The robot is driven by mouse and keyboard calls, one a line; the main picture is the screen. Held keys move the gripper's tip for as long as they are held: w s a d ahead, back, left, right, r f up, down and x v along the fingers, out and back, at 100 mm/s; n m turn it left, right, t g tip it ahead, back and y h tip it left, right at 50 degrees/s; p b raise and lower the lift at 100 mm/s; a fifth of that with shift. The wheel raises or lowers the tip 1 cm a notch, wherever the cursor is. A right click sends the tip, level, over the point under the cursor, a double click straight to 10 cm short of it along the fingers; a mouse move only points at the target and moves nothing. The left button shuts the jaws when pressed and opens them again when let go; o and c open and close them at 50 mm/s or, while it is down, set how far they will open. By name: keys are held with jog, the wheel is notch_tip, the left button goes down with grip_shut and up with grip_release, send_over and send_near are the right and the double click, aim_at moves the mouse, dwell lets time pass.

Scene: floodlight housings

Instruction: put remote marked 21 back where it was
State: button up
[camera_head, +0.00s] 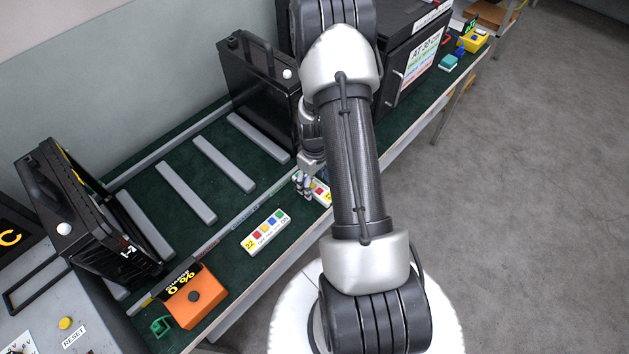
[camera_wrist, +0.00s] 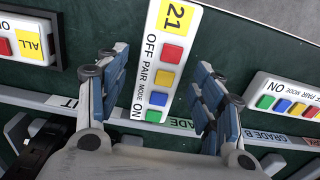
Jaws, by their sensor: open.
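The remote marked 21 (camera_wrist: 172,52) is white with a yellow number label and red, yellow, blue and green buttons. It lies between the blue-padded fingers of my gripper (camera_wrist: 160,88) in the wrist view, with a visible gap on each side. The fingers are open. In the head view my gripper (camera_head: 303,184) is low over the green bench, and part of a remote (camera_head: 321,191) shows beside it, the rest hidden by my arm. The remote's lower end in the wrist view is close to a labelled strip (camera_wrist: 255,136).
A remote marked 22 (camera_head: 265,232) lies nearer on the bench; another remote shows right in the wrist view (camera_wrist: 287,98). An orange box (camera_head: 192,296) and black floodlight housings (camera_head: 262,80) stand on the bench. Grey bars (camera_head: 222,163) lie behind. The floor at right is clear.

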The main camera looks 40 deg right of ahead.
notch_tip(320, 180, up, 12)
jog(key=p, duration=0.3)
notch_tip(320, 180, up, 10)
send_over(314, 184)
jog(key=w+a, duration=0.1)
jog(key=a, duration=0.4)
jog(key=s+a+r+t, duration=0.2)
jog(key=s+a+r, duration=0.1)
jog(key=a+r, duration=0.7)
jog(key=s+a+r+t, duration=0.1)
jog(key=s+a+r, duration=0.3)
jog(key=s, duration=0.2)
jog(key=s+a+r+m+t, duration=0.1)
jog(key=s+a+r, duration=0.3)
jog(key=s, duration=0.3)
jog(key=shift+a+r+t, duration=0.3)
jog(key=shift+r, duration=0.4)
